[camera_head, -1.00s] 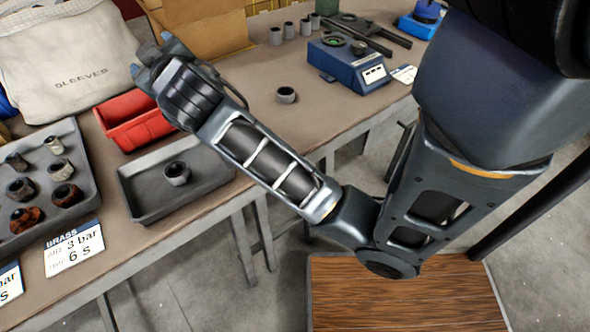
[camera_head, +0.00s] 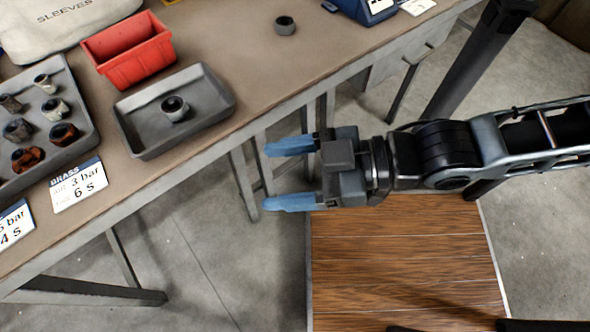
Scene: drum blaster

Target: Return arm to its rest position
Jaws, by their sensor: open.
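My gripper (camera_head: 290,174) is at the middle of the head view, with its two blue fingers spread apart and pointing left. Nothing is between the fingers. It is in front of the table's front edge, over the floor and the near end of a wooden board. My arm (camera_head: 470,145) stretches from the gripper to the right edge of the picture. The arm's base is out of view.
The table (camera_head: 235,65) runs along the left and back. On it are a grey tray (camera_head: 140,125) holding one sleeve (camera_head: 174,108), a larger tray (camera_head: 83,105) of several sleeves, a red bin (camera_head: 128,55), and a lone sleeve (camera_head: 285,26). The wooden board (camera_head: 400,260) lies below.

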